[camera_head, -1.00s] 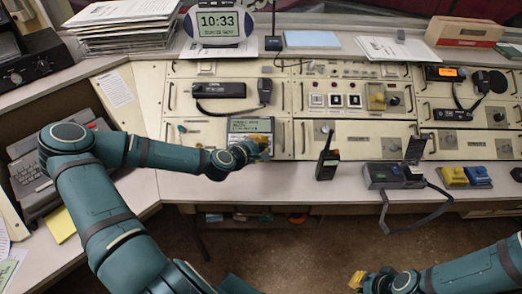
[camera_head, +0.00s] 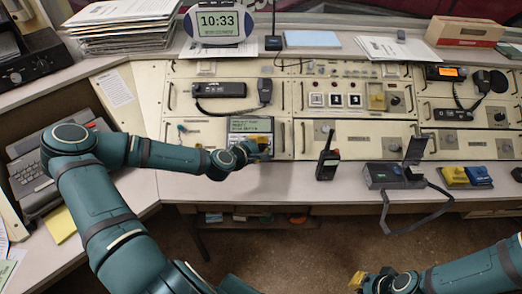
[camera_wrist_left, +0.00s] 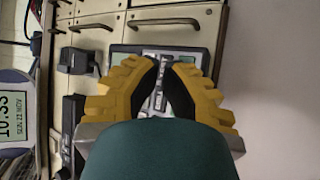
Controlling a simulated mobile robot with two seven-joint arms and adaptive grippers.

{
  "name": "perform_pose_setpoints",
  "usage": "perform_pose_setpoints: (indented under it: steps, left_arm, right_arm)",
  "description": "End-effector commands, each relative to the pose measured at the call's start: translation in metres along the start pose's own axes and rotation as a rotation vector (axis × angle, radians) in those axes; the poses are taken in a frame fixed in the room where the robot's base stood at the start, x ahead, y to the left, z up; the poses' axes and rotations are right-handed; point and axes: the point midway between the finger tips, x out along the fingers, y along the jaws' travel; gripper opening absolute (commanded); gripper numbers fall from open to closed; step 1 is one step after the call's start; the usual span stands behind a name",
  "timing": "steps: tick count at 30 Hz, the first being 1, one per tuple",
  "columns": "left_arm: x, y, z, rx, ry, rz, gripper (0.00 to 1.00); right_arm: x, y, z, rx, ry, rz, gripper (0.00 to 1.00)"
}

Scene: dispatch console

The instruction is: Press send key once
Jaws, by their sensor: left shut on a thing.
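The message unit (camera_head: 250,124) with a lit green-grey screen stands at the front of the console, left of centre. It also shows in the left wrist view (camera_wrist_left: 118,58), with pale keys between my fingers. My left gripper (camera_head: 264,146) is over its lower part, below the screen. In the left wrist view its yellow fingers (camera_wrist_left: 161,72) converge over the keys. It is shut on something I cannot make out. The send key cannot be singled out; the fingers hide part of the keypad. My right gripper (camera_head: 358,281) is low at the bottom right, away from the console; its opening is unclear.
A handheld radio (camera_head: 327,160) stands right of the unit. A grey device with a cable (camera_head: 393,176) lies farther right. The counter between the unit and the radio is clear.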

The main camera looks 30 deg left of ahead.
Motion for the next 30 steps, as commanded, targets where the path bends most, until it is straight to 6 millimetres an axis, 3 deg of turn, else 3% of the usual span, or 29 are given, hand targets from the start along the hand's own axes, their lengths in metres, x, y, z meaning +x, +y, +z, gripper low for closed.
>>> perform_pose_setpoints:
  steps: [30]
  left_arm:
    - [0.0008, 0.0, -0.0007, 0.0, 0.0, -0.001, 0.0]
  right_arm:
    - [-0.0017, -0.0006, -0.0002, 0.0, 0.0, 0.0, 0.0]
